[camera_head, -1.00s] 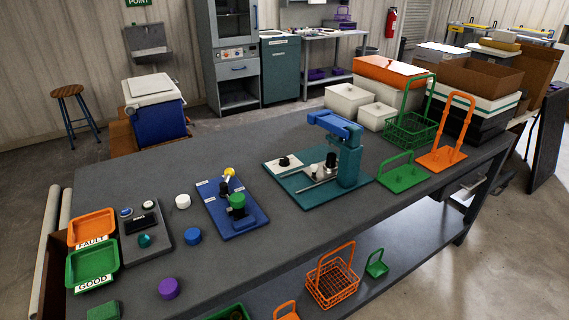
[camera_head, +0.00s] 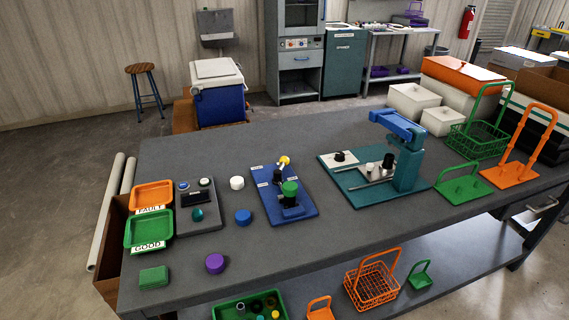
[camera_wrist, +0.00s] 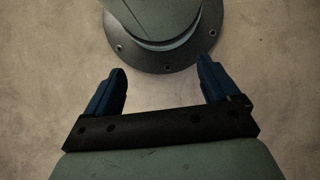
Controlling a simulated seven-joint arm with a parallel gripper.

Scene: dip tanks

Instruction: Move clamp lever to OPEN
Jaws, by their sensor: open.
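A blue fixture plate (camera_head: 268,209) lies on the grey bench near its middle. It carries small white labels, too small to read, and a lever with a yellow knob (camera_head: 284,160) at its far side. A dark post and a green-capped part (camera_head: 289,188) stand on the plate in front of the knob. I take this to be the clamp; its lever's exact setting cannot be told. My gripper (camera_wrist: 162,80) shows only in the wrist view, open and empty, its two dark blue fingers wide apart above bare floor and a round grey base. It is away from the fixture.
A teal press (camera_head: 405,165) stands right of the fixture. A blue puck (camera_head: 243,216), white puck (camera_head: 237,183) and control box (camera_head: 198,222) lie left. Orange (camera_head: 152,195) and green (camera_head: 148,229) trays sit farther left. Baskets and hooks fill the right end. The bench front is mostly clear.

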